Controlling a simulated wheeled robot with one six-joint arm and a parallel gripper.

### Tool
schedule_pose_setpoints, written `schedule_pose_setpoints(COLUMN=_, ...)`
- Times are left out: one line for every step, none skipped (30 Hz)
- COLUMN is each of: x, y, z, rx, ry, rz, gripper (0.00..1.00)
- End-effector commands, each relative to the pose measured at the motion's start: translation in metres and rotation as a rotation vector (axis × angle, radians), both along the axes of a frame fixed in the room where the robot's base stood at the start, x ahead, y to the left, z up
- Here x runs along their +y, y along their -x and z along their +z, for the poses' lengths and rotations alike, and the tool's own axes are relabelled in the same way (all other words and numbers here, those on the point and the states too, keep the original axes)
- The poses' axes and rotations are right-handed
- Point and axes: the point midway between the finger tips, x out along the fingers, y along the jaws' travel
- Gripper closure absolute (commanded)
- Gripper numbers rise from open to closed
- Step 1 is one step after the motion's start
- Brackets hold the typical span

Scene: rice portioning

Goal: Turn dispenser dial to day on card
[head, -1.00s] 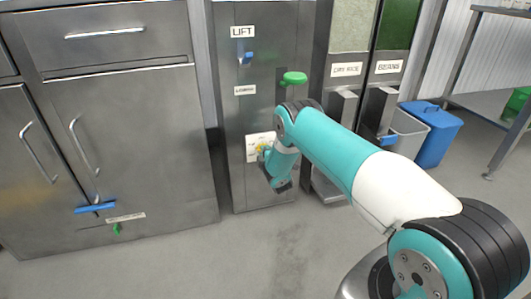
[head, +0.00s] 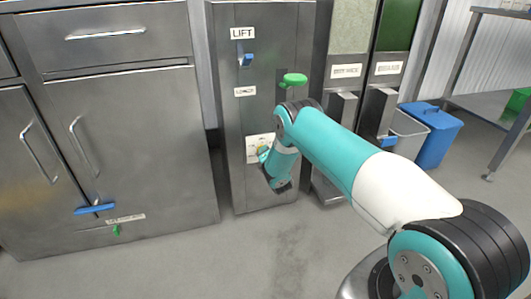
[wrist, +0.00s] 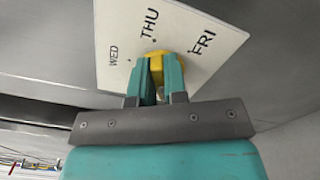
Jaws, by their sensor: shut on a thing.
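The yellow dial (wrist: 156,62) sits on a white plate (wrist: 118,30) marked WED, THU and FRI in the wrist view. THU is near the top, WED to the left and FRI to the right. My gripper (wrist: 160,76) is shut on the dial, one teal finger on each side. The fingers hide part of the dial, and I cannot tell exactly which day it points to. In the head view the plate (head: 252,143) is low on the grey steel dispenser front (head: 237,180), and my gripper (head: 268,158) covers part of it. I cannot make out a separate card with a day on it.
Above the plate are a blue lever (head: 246,59) under a LIFT label (head: 243,33) and a green knob (head: 293,80). Two labelled bins stand right of it. A steel cabinet (head: 120,150) stands left. A blue bin (head: 434,135) is farther right. The floor in front is clear.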

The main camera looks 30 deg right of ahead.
Motion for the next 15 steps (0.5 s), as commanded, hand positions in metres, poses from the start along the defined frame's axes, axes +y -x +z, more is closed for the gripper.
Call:
schedule_pose_setpoints(x=-0.0002, y=0.0008, z=-0.0011, rx=0.005, ry=0.006, rz=-0.001, gripper=1.00)
schedule_pose_setpoints(x=-0.0001, y=0.0007, z=-0.0010, rx=0.006, ry=0.009, rz=-0.001, gripper=1.00)
schedule_pose_setpoints(x=0.0000, y=0.0007, z=-0.0010, rx=0.007, ry=0.013, rz=-0.001, gripper=1.00)
schedule_pose_setpoints(x=0.0000, y=0.0007, z=-0.0010, rx=0.007, ry=0.015, rz=-0.001, gripper=1.00)
schedule_pose_setpoints(x=0.0000, y=0.0007, z=-0.0010, rx=0.008, ry=0.015, rz=-0.001, gripper=1.00)
schedule_pose_setpoints(x=0.0000, y=0.0007, z=-0.0010, rx=0.008, ry=0.017, rz=-0.001, gripper=1.00)
schedule_pose_setpoints(x=0.0000, y=0.0007, z=-0.0010, rx=0.008, ry=0.017, rz=-0.001, gripper=1.00)
schedule_pose_setpoints(x=0.0000, y=0.0007, z=-0.0010, rx=0.008, ry=0.017, rz=-0.001, gripper=1.00)
schedule_pose_setpoints(x=0.0000, y=0.0007, z=-0.0010, rx=0.008, ry=0.017, rz=-0.001, gripper=1.00)
schedule_pose_setpoints(x=0.0001, y=0.0007, z=-0.0010, rx=0.008, ry=0.017, rz=-0.001, gripper=1.00)
schedule_pose_setpoints(x=0.0000, y=0.0007, z=-0.0011, rx=0.008, ry=0.017, rz=-0.001, gripper=1.00)
schedule_pose_setpoints(x=0.0001, y=0.0007, z=-0.0010, rx=0.007, ry=0.018, rz=0.000, gripper=1.00)
schedule_pose_setpoints(x=0.0001, y=0.0007, z=-0.0010, rx=0.007, ry=0.018, rz=0.000, gripper=1.00)
schedule_pose_setpoints(x=0.0001, y=0.0007, z=-0.0010, rx=0.007, ry=0.018, rz=0.000, gripper=1.00)
schedule_pose_setpoints(x=0.0001, y=0.0007, z=-0.0010, rx=0.007, ry=0.018, rz=0.000, gripper=0.82)
